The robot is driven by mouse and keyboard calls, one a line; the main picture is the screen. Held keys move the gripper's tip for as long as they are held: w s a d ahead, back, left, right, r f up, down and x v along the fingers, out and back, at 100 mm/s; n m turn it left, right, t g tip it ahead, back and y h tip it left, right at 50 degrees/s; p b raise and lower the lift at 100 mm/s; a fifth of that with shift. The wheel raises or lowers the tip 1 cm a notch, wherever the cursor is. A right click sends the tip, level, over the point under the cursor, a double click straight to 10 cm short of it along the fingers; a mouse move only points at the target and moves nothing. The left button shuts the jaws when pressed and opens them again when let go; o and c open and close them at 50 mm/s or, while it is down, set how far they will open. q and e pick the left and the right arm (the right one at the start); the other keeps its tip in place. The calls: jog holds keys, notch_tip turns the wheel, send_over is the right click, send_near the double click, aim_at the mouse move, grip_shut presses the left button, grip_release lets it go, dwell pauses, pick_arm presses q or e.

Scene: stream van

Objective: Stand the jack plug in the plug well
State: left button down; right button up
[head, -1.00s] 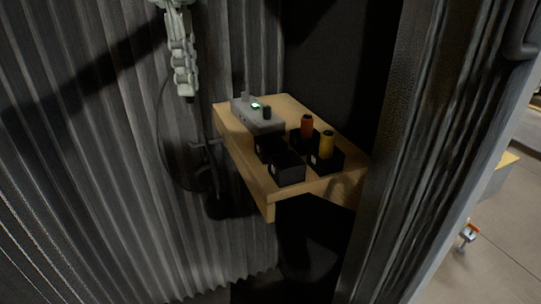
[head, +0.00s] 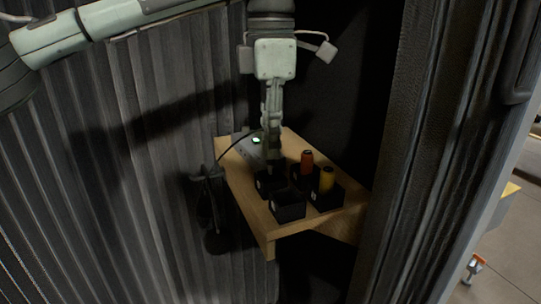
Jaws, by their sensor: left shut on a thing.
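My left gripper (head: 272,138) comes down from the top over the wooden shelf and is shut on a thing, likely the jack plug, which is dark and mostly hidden. A thin black cable (head: 236,134) curves from the left towards the gripper. The fingers point down at the rear left black well (head: 263,187), and I cannot tell whether the plug is inside it or just above it. A front black well (head: 289,208) looks empty. Which well is the plug well is not clear. My right gripper is not in view.
An orange cylinder (head: 307,160) and a yellow cylinder (head: 327,179) stand in black holders close to the right.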

aim_at(271, 164)
pick_arm(q)
jog(key=shift+f, duration=1.65)
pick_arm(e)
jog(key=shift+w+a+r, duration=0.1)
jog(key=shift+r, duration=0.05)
pick_arm(q)
jog(key=shift+f, duration=0.15)
jog(key=c, duration=1.6)
grip_release()
jog(key=shift+o, duration=0.2)
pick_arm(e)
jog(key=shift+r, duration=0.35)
